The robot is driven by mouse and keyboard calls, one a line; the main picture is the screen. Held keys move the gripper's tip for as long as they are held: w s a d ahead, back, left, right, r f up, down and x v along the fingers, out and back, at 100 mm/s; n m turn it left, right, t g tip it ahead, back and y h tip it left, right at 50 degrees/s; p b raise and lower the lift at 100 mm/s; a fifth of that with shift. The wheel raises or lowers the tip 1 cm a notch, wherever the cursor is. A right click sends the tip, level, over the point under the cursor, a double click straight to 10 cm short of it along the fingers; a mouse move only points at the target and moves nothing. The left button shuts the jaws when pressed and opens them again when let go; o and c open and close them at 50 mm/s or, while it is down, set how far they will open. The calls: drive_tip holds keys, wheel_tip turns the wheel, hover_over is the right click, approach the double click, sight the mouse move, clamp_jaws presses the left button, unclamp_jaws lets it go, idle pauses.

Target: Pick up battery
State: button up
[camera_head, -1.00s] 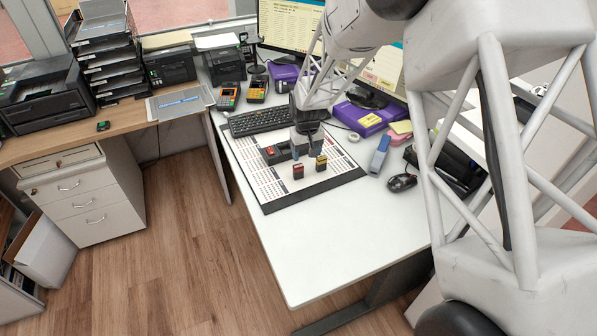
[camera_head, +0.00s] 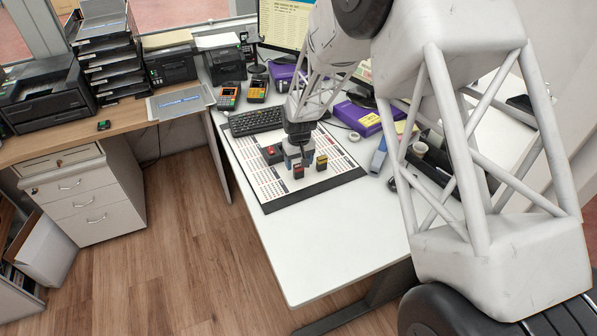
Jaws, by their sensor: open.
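Small upright block-shaped objects that look like batteries stand on the printed mat (camera_head: 268,190). One is red and dark (camera_head: 298,172), and one is yellow and dark (camera_head: 321,162). My gripper (camera_head: 298,160) points down over the mat with its jaws apart. Its fingers are just behind and above the red block; whether they touch or straddle it cannot be told at this size. The yellow block stands just to the right of the fingers. A dark holder with a red top (camera_head: 272,154) sits just left of the gripper, its right part hidden by the gripper.
A black keyboard (camera_head: 255,120) lies behind the mat. Card terminals (camera_head: 228,95), a monitor (camera_head: 285,25) and a purple box (camera_head: 358,118) stand farther back. A blue-grey item (camera_head: 378,158) lies right of the mat. The white desk's front (camera_head: 320,240) is clear.

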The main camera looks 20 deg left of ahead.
sight(298, 165)
drive_tip(key=shift+f, duration=0.2)
drive_tip(key=shift+f, duration=2.55)
drive_tip(key=c, duration=1)
drive_tip(key=shift+c, duration=0.2)
drive_tip(key=shift+r, duration=0.1)
drive_tip(key=shift+a+r, duration=0.1)
drive_tip(key=shift+r, duration=0.65)
wheel_tip(298, 165, up, 2)
drive_tip(key=shift+r, duration=0.1)
drive_tip(key=s+d, duration=0.3)
drive_tip(key=s, duration=0.1)
drive_tip(key=s+d, duration=0.3)
drive_tip(key=s, duration=0.1)
drive_tip(key=s+d+r, duration=0.1)
drive_tip(key=s+d, duration=0.2)
drive_tip(key=s, duration=0.2)
drive_tip(key=shift+r, duration=0.1)
